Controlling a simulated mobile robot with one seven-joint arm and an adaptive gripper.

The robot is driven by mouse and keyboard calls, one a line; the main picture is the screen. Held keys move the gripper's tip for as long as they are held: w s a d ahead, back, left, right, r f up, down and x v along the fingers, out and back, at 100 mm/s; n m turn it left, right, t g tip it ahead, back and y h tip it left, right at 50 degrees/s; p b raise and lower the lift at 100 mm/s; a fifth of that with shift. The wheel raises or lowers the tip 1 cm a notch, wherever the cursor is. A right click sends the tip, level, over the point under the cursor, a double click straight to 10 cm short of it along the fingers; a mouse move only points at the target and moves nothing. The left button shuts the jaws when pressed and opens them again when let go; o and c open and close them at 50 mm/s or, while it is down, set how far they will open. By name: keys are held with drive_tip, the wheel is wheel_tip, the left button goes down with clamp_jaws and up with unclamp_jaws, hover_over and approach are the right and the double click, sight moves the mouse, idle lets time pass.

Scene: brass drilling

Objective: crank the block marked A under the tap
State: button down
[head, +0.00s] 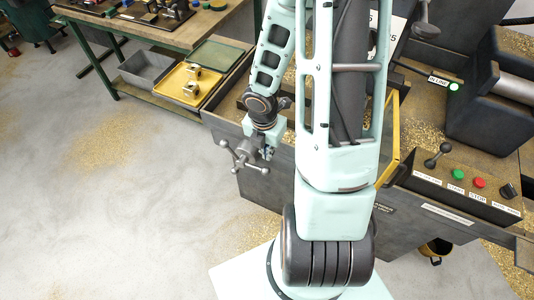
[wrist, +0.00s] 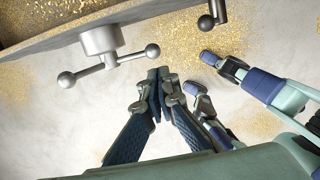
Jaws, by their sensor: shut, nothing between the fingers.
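A grey hand crank with ball-ended spokes (head: 246,157) sticks out from the front of the dark machine bench. In the wrist view the crank (wrist: 102,42) is at the upper left, with its hub and two balls showing. My gripper (head: 270,152) is beside the crank, at its right in the head view. In the wrist view my gripper (wrist: 158,84) has its fingers together with nothing between them, below and right of the nearest ball and apart from it. I cannot make out the block marked A or the tap; my arm covers the middle of the bench.
A control panel (head: 465,188) with green and red buttons and a ball lever (head: 437,155) is at the right. A yellow tray (head: 178,94) with brass parts and a grey bin (head: 146,70) are at the left. The floor (head: 130,190) is open, with brass chips scattered on it.

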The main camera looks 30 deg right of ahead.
wheel_tip(320, 180, up, 2)
drive_tip(key=t+y+b, duration=0.5)
approach(226, 143)
drive_tip(key=shift+b+x, duration=0.95)
drive_tip(key=shift+x, duration=2.5)
drive_tip(key=shift+s+d+f, duration=0.1)
drive_tip(key=shift+s, duration=0.05)
drive_tip(key=shift+w+a+f+b, duration=0.25)
drive_tip(key=shift+w+f+b, duration=0.15)
drive_tip(key=shift+b, duration=0.4)
drive_tip(key=shift+r, duration=0.15)
